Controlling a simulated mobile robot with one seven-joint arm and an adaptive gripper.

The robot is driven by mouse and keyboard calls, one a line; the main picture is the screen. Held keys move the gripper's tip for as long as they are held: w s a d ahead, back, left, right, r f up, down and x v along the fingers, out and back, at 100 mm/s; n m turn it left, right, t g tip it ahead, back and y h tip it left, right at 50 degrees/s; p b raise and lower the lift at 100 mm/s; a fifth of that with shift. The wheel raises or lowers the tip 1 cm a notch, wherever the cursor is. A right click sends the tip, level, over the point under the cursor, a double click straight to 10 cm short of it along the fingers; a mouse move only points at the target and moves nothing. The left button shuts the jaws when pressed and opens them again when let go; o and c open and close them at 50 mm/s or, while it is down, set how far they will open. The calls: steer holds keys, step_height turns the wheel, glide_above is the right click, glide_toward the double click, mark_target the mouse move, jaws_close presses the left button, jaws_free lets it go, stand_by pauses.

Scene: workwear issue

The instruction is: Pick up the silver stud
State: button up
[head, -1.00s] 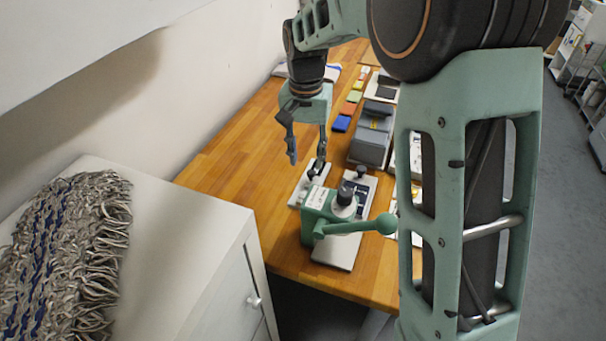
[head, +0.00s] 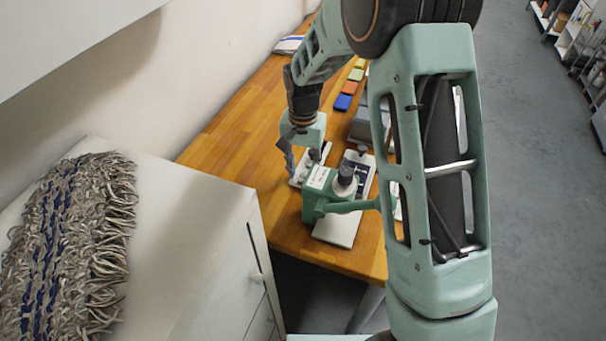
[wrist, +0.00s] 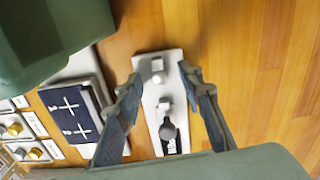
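In the wrist view my gripper (wrist: 161,77) is open, its two fingers on either side of a narrow white board (wrist: 150,125). A small pale, silvery piece (wrist: 157,70) stands on the board between the fingertips, and I see no contact with it. A second small pale piece (wrist: 165,103) and a dark rounded knob (wrist: 168,130) are on the same board. The frames are too blurred to tell for sure which piece is the silver stud. In the head view my gripper (head: 304,158) is low over the white board, and its fingertips are partly hidden by the green press.
A green hand press (head: 318,193) on a white base stands beside the board; its green body fills the wrist view's upper left. Cards with gold and silver round pieces (wrist: 38,153) lie at lower left there. The wooden table (head: 235,130) is bare left of the board.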

steer(key=shift+c, duration=0.7)
steer(key=c, duration=0.8)
steer(key=shift+o, duration=0.2)
